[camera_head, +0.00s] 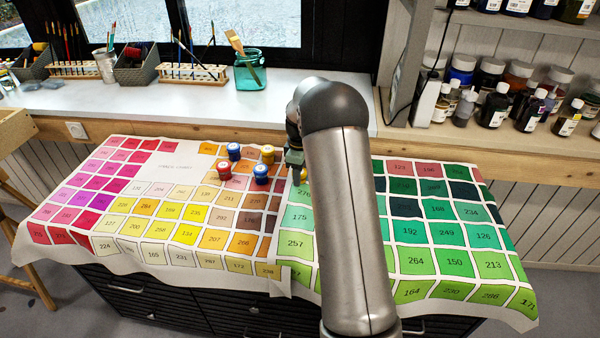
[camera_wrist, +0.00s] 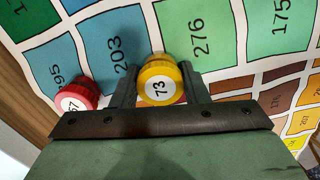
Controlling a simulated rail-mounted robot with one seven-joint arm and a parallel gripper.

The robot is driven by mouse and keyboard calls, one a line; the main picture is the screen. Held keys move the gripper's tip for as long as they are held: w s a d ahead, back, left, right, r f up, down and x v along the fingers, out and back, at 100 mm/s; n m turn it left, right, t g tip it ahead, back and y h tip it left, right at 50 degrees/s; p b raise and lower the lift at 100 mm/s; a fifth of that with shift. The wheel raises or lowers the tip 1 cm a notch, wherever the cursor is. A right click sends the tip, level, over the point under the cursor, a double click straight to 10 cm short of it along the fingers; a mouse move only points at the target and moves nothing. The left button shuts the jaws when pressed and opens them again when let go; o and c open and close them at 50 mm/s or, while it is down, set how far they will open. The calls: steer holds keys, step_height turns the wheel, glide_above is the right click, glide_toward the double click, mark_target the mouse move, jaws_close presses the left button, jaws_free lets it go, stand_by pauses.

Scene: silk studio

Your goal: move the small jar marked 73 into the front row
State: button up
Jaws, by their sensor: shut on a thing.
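The small jar marked 73 (camera_wrist: 160,82) has a yellow lid with a white label. In the wrist view it sits between the two fingers of my gripper (camera_wrist: 160,92), which is shut on it. In the head view my gripper (camera_head: 296,160) is over the colour chart cloth, right of a group of small jars, and a bit of yellow shows at its tip. I cannot tell whether the jar touches the cloth. A red-lidded jar (camera_wrist: 76,92) stands close to the left finger in the wrist view; its number is only partly readable.
Small jars stand left of my gripper: two blue-lidded (camera_head: 234,151) (camera_head: 261,172), one yellow-lidded (camera_head: 267,152) and one red-lidded (camera_head: 224,171). The chart cloth (camera_head: 150,172) is otherwise clear. A teal glass jar (camera_head: 250,72) with brushes stands behind. My arm hides the cloth's middle.

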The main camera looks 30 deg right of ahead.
steer(key=shift+f, duration=0.2)
steer(key=o, duration=1)
steer(key=shift+r, duration=0.1)
step_height(320, 180, up, 12)
steer(key=s+a+r+m, duration=0.2)
steer(key=s+a, duration=0.5)
steer(key=s, duration=0.2)
steer(key=s+a+r+m, duration=0.2)
steer(key=s+a+m, duration=0.1)
steer(key=s+a, duration=0.4)
steer(key=s+a+f+m, duration=0.2)
steer(key=s+f, duration=0.1)
steer(key=s, duration=0.7)
steer(key=s+a+f+m, duration=0.2)
steer(key=s+f, duration=0.1)
steer(key=s, duration=0.7)
steer(key=r+p, duration=0.1)
steer(key=r, duration=0.1)
steer(key=r+p, duration=0.2)
steer(key=a+r+p, duration=0.1)
steer(key=r+p, duration=0.1)
steer(key=shift+w, duration=0.3)
